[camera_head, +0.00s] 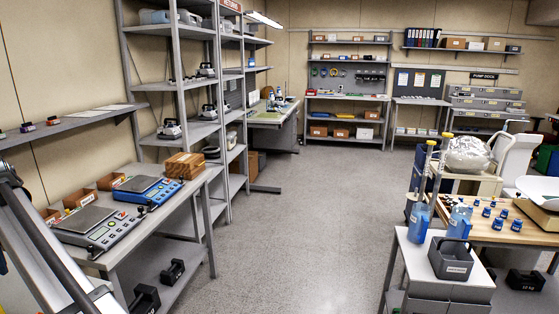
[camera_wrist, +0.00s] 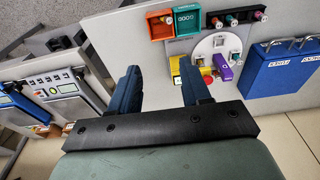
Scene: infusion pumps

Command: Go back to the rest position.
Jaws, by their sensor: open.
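My gripper (camera_wrist: 160,76) shows in the wrist view. Its two dark blue fingers stand wide apart, with nothing between them. Behind the fingers is a pale worktop edge, and the fingers look clear of the things there. I cannot make out my gripper in the head view, so its place in the room does not show there.
In the wrist view, a white round plate (camera_wrist: 213,45) with small coloured pieces, a teal bin (camera_wrist: 187,19) and a blue padlocked box (camera_wrist: 285,70) lie beyond the right finger. A grey device (camera_wrist: 57,88) stands left. In the head view, the floor (camera_head: 300,210) is clear mid-room.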

